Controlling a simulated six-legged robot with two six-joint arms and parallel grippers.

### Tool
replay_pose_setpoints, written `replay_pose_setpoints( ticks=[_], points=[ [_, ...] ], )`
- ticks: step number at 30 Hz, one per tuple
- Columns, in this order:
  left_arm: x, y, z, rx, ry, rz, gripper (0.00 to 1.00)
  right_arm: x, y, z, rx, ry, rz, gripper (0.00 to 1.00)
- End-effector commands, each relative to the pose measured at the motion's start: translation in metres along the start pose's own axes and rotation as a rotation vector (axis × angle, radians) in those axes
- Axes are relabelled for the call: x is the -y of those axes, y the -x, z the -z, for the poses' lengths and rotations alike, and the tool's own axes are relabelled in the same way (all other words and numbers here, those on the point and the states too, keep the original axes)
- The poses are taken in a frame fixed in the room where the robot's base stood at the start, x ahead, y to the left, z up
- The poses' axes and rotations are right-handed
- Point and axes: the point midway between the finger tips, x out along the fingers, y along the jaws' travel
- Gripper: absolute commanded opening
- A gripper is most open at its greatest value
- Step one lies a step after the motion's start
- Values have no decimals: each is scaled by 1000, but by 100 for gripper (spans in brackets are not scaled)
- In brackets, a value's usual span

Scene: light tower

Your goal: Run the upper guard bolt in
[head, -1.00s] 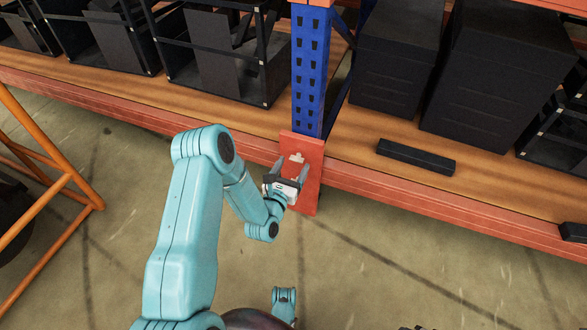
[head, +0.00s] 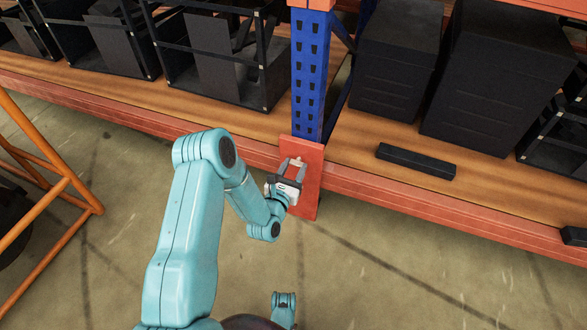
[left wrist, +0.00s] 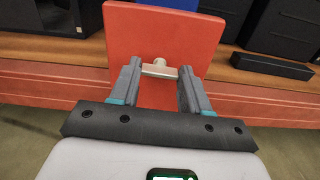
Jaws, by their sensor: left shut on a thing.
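The red guard plate (head: 311,180) stands at the foot of the blue upright (head: 312,75); it also fills the top middle of the left wrist view (left wrist: 200,38). A pale bolt with a T-shaped head (left wrist: 160,68) sticks out from the plate, and it shows small in the head view (head: 296,161). My left gripper (head: 294,168) is in front of the plate, its two grey fingers shut on the bolt head from both sides. The lower part of the plate is hidden behind the gripper. My right gripper is not in view.
The shelf's wooden deck (head: 365,165) and red beam (head: 400,199) run behind and on both sides of the plate. Black boxes and crates stand on the deck, with a black bar (head: 416,161) right of the upright. An orange frame (head: 62,183) stands at the left. The concrete floor in front is open.

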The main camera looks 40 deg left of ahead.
Motion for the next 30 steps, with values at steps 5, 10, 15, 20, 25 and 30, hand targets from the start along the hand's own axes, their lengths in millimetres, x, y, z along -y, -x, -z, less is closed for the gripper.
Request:
replay_pose_setpoints(
  ticks=[5, 10, 15, 20, 25, 30],
  points=[
    [0, 1, 1, -2, -103, 0, 16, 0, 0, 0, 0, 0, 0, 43],
    [0, 1, 1, -3, -251, 0, 16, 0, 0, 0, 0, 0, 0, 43],
    [1, 1, 2, -4, -413, 1, 16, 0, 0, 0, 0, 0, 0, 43],
    [1, 1, 2, -5, -565, 1, 16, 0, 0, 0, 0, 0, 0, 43],
    [1, 2, 2, -6, -726, 1, 16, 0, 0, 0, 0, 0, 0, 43],
    [1, 2, 3, -6, -887, 2, 16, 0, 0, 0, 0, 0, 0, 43]
  ],
)
